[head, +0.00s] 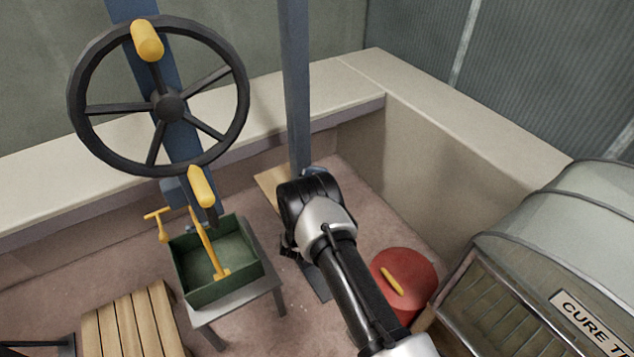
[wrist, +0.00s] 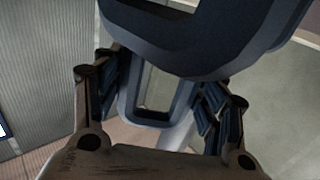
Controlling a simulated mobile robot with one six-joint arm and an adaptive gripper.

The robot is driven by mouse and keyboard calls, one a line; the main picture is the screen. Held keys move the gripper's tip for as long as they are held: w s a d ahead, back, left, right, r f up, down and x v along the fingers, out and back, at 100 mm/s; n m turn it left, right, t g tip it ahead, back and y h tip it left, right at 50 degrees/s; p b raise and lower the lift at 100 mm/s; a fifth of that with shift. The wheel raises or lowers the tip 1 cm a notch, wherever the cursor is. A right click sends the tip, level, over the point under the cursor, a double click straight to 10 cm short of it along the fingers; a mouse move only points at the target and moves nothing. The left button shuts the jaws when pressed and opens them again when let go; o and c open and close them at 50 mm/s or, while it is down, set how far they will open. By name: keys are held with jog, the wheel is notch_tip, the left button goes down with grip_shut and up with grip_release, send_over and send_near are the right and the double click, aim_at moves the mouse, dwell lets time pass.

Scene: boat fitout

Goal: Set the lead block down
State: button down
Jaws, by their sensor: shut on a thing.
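In the wrist view my gripper (wrist: 160,88) has its two fingers either side of a dark blue-grey piece with a loop-like opening, which I take for the lead block (wrist: 150,118). The fingers are shut on it. A larger dark blue-grey form (wrist: 195,40) fills the top of that view, close to the camera; I cannot tell if it is the same piece. In the head view my wrist and arm hide the fingers and most of what they hold, beside the blue post (head: 295,90).
A green tray (head: 185,283) with a yellow-handled tool stands on a small grey table (head: 235,307). A handwheel (head: 168,108) is at upper left. A slatted wooden stool (head: 130,325), a red round lid (head: 415,270) and a grey curing oven (head: 560,250) stand around. Floor shows between them.

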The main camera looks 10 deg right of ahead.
jog(key=shift+c, duration=1.8)
grip_release()
jog(key=shift+r, duration=0.15)
